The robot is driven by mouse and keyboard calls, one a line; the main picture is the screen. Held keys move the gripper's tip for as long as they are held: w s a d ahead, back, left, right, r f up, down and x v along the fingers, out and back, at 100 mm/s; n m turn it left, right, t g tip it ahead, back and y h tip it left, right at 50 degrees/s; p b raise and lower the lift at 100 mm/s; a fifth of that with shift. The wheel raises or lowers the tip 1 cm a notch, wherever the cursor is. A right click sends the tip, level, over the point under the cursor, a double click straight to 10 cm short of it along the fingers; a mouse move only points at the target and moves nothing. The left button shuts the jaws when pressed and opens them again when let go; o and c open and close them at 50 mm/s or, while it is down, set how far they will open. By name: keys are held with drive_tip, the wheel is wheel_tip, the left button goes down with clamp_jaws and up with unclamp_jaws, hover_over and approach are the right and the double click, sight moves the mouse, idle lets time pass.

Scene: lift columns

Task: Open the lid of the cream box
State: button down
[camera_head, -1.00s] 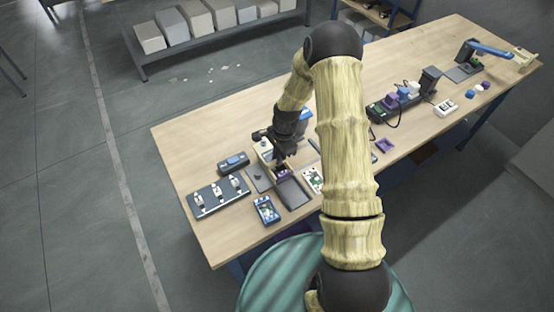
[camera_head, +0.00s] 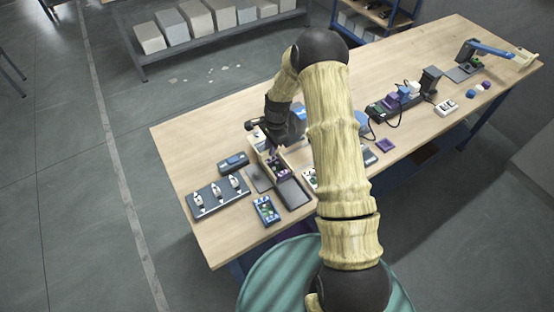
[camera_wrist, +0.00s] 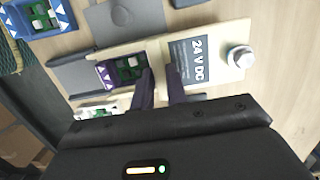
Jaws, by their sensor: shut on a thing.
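The cream box (camera_wrist: 152,47) lies on the bench. In the wrist view its left part is uncovered and shows a purple tray (camera_wrist: 107,74) with green parts. Its lid (camera_wrist: 218,57) is to the right, with a grey "24 V DC" label and a pale knob (camera_wrist: 240,57). My gripper (camera_wrist: 160,76) is shut on the lid's edge by the uncovered part; the fingers hide the exact contact. In the head view my gripper (camera_head: 272,153) is over the cream box (camera_head: 283,163), and the purple interior (camera_head: 277,168) shows below it.
A dark grey plate (camera_head: 293,194) and a blue tray with a green board (camera_head: 266,210) lie nearer. A rack with several pale clips (camera_head: 218,197) and a blue-grey device (camera_head: 233,162) stand to the left. The bench's far-left area is bare.

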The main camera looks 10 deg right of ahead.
drive_tip(key=c, duration=1.5)
unclamp_jaws()
drive_tip(key=shift+o, duration=0.2)
drive_tip(key=shift+r, duration=0.15)
drive_tip(key=shift+r+p, duration=1.9)
drive_tip(key=shift+r, duration=1)
